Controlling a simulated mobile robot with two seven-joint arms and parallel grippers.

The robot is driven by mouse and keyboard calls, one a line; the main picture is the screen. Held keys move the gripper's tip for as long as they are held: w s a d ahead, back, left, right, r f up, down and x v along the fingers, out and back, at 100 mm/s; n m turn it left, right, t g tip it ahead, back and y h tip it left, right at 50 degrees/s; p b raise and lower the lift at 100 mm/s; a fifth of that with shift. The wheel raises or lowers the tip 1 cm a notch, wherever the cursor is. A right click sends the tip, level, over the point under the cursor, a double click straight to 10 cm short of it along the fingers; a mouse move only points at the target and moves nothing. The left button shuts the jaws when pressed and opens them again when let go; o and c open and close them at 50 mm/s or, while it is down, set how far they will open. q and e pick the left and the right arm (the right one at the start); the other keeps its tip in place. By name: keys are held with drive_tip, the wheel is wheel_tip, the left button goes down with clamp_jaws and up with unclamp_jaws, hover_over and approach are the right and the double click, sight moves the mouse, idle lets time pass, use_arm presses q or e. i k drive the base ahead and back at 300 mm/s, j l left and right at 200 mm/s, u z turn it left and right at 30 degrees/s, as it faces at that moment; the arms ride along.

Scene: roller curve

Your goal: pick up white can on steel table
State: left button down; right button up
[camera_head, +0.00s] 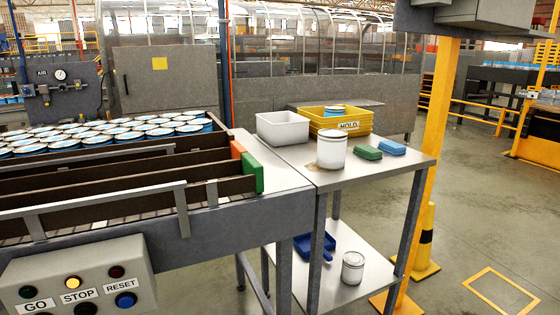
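A white can (331,152) stands upright on the top of the steel table (385,172), near its left part, with a brownish stain on the tabletop beside its base. Neither of my grippers is in view.
Behind the white can are a white bin (282,129) and a yellow bin labelled HOLD (362,126), with a blue-topped can in it. Green (367,153) and blue (392,148) blocks lie to its right. A conveyor (270,180) full of cans adjoins on the left. Floor at right is open.

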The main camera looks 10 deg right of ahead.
sight(331, 142)
drive_tip(key=z, duration=0.4)
drive_tip(key=i+l+z, duration=0.15)
drive_tip(key=z, duration=0.25)
drive_tip(key=i+l+z, duration=0.25)
drive_tip(key=z, duration=0.15)
drive_tip(key=l, duration=0.1)
